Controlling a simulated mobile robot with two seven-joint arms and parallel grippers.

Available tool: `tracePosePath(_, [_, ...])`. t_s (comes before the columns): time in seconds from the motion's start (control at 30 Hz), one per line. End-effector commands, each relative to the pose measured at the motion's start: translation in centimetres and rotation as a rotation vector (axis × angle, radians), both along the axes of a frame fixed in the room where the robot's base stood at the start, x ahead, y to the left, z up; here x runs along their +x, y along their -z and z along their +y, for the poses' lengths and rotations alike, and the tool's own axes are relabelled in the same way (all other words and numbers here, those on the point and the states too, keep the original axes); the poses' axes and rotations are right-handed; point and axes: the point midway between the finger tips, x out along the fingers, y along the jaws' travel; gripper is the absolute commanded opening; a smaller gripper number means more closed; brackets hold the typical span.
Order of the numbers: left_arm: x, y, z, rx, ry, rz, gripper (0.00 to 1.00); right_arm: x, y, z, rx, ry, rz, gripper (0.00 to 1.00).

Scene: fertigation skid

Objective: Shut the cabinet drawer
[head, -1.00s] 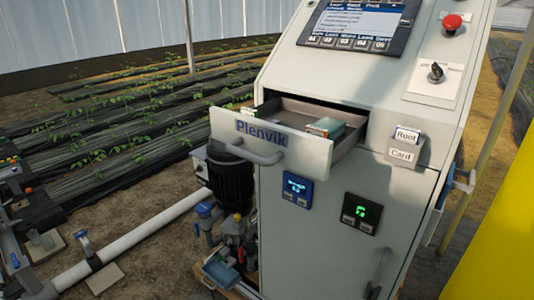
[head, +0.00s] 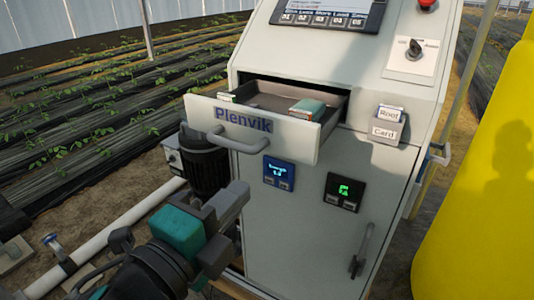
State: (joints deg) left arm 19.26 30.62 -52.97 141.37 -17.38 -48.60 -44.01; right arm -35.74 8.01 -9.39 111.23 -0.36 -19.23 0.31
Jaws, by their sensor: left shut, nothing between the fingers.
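The cabinet drawer (head: 250,131) stands pulled out of the grey cabinet (head: 300,210), in the head view's upper middle. Its white front bears the word Plenvik and a grey bar handle (head: 238,146). Small boxes, one of them teal-topped (head: 308,108), lie inside it. My left gripper (head: 228,228) is in front of the cabinet, below and apart from the drawer front. It is shut and empty. My right gripper is not in view.
A black motor (head: 203,165) and a white pipe (head: 115,228) stand left of the cabinet. A card holder (head: 387,124) and a door handle (head: 361,250) stick out of the cabinet. A large yellow tank (head: 480,190) is at right.

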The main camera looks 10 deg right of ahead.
Motion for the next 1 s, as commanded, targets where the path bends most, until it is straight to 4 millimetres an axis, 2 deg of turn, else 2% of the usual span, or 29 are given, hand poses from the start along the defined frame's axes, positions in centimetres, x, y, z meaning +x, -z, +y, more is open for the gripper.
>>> tracePosePath(0.07, [1.1, 0.0, -0.8, -0.003, 0.001, -0.003, 0.0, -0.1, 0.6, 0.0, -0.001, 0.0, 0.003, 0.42])
tracePosePath(0.5, [7.9, -0.1, -5.8, -0.003, 0.001, 0.002, 0.0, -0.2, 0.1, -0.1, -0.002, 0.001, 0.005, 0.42])
tracePosePath(0.7, [9.6, 0.0, -7.0, -0.003, 0.001, 0.002, 0.0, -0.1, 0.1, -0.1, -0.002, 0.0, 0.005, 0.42])
tracePosePath(1.0, [10.1, 0.0, -7.4, -0.003, 0.001, 0.003, 0.0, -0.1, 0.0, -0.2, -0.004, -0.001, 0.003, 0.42])
